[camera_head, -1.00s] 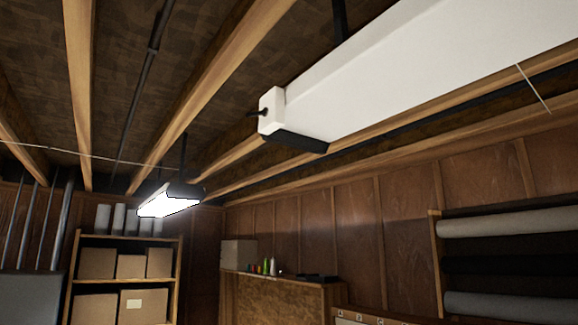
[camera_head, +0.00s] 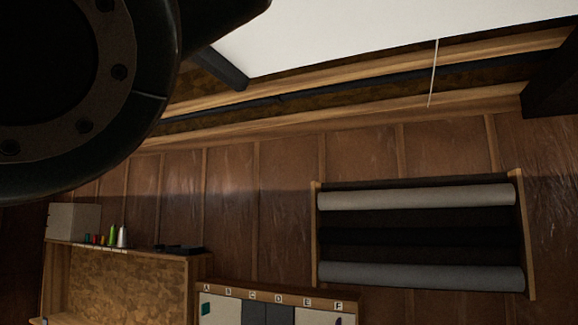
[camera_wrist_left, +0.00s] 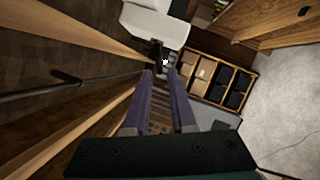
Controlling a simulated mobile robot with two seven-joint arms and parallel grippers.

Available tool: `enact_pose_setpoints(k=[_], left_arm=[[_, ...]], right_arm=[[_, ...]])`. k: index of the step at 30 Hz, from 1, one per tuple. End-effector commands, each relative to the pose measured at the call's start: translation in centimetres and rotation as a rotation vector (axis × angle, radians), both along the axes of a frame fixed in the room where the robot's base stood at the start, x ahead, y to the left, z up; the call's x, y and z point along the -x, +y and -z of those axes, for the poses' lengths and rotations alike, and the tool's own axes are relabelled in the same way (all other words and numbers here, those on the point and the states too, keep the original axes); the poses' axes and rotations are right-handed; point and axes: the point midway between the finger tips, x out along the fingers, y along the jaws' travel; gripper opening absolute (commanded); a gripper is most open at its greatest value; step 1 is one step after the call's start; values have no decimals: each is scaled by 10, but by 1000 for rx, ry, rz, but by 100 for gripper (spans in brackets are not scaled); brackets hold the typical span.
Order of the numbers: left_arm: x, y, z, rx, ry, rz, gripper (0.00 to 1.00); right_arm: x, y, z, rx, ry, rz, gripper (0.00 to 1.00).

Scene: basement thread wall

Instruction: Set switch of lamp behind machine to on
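A large white ceiling lamp (camera_head: 330,35) fills the top of the head view, with a dark end piece (camera_head: 222,70). A thin pale cord (camera_head: 434,75) hangs in front of the wall below its edge. Its switch cannot be made out in the head view. In the left wrist view, my left gripper (camera_wrist_left: 161,72) has its two purple fingers apart with nothing clearly between them. A white panel (camera_wrist_left: 155,25), perhaps a lamp, and a dark piece (camera_wrist_left: 155,52) show just beyond the fingertips. Contact cannot be told. My right gripper and the machine are not identifiable.
A dark round part, likely my arm, blocks the head view's upper left. Wooden beams (camera_head: 330,118) run under the ceiling. A fabric-roll rack (camera_head: 415,195) is on the wall, with a cabinet (camera_head: 280,298) below. Shelves with boxes (camera_wrist_left: 215,77) show in the wrist view.

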Motion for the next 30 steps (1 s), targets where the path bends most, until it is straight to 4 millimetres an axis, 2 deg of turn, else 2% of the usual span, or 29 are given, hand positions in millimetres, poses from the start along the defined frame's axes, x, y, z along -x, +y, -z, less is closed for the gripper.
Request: enact_pose_setpoints(k=[5, 15, 21, 28, 30], left_arm=[[-14, 17, -3, 6, -5, -2, 24], [-53, 62, -16, 3, -3, 0, 24], [-62, 73, -17, 2, -4, 1, 24], [-62, 73, -16, 1, -4, 1, 24], [-62, 73, -16, 1, -4, 1, 17]], right_arm=[[0, -1, 2, 5, 0, -2, 50], [1, -3, -11, 10, 1, -5, 50], [1, -3, -14, 10, 1, -5, 50], [1, -2, -13, 7, 1, -3, 50], [1, -2, -13, 5, 1, -2, 50]])
